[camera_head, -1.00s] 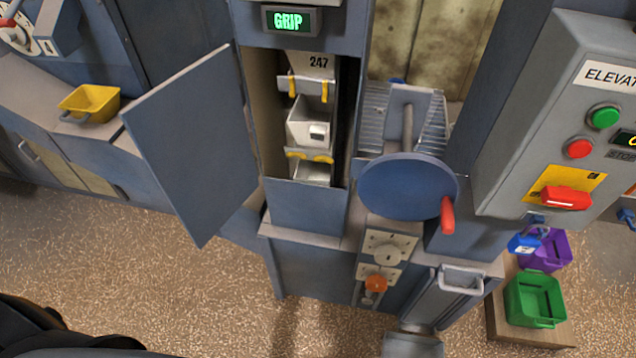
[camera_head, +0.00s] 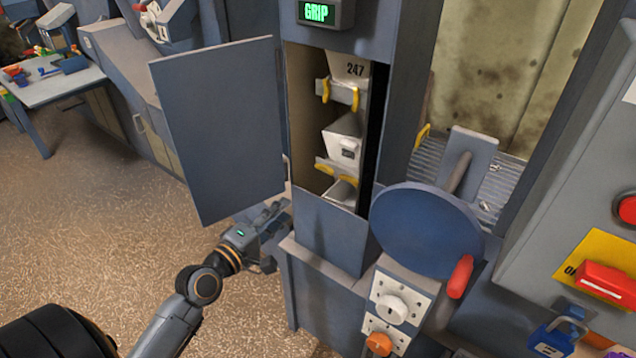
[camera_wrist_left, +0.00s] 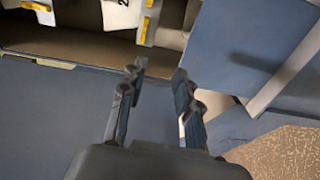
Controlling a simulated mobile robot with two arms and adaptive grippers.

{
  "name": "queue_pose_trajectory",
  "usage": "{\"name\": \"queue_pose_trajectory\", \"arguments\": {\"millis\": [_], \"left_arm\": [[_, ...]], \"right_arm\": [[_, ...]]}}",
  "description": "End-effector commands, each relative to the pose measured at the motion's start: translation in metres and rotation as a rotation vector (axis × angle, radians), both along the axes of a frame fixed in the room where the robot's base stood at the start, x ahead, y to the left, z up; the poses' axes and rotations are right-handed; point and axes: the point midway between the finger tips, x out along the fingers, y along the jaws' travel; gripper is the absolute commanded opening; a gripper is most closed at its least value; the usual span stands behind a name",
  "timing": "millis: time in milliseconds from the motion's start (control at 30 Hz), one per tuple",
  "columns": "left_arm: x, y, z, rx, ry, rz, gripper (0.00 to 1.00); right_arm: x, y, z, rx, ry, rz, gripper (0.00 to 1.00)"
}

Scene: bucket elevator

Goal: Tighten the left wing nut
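The bucket marked 247 (camera_head: 350,68) hangs in the open elevator shaft, with a yellow left wing nut (camera_head: 326,90) and a yellow right wing nut (camera_head: 355,98) on its grey bracket. Both stand roughly upright. My left gripper (camera_head: 276,212) is below and left of them, beside the casing under the open door. In the left wrist view its two fingers (camera_wrist_left: 158,72) are apart with nothing between them. Yellow parts (camera_wrist_left: 145,30) and a pale bucket (camera_wrist_left: 120,14) show beyond the fingertips; which nut is which is unclear there. My right gripper is not in view.
The open door (camera_head: 222,130) stands left of the shaft, close above my left gripper. A lower bucket (camera_head: 344,146) has yellow parts lying flatter. A blue disc (camera_head: 425,230) with a red handle (camera_head: 460,276) stands to the right. The floor at left is clear.

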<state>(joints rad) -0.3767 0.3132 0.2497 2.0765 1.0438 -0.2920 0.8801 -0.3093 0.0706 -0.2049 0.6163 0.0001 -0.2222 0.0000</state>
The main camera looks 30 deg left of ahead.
Motion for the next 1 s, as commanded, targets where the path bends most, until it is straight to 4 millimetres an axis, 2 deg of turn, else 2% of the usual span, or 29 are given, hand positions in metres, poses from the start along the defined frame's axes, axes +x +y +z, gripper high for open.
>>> {"name": "queue_pose_trajectory", "arguments": {"millis": [100, 267, 700, 833, 1000], "left_arm": [[-0.001, -0.004, 0.022, -0.042, -0.042, -0.016, 0.32], [0.012, -0.006, 0.029, -0.053, -0.051, -0.017, 0.32], [0.099, -0.019, 0.028, -0.051, -0.049, -0.017, 0.32], [0.118, -0.022, 0.027, -0.050, -0.049, -0.018, 0.32], [0.131, -0.024, 0.026, -0.050, -0.047, -0.018, 0.32]], "right_arm": [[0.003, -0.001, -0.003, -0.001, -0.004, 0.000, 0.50], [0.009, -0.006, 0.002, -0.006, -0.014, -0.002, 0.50], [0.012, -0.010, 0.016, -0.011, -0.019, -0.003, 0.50], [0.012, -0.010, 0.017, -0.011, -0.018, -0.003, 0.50], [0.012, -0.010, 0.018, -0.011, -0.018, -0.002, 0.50]]}}
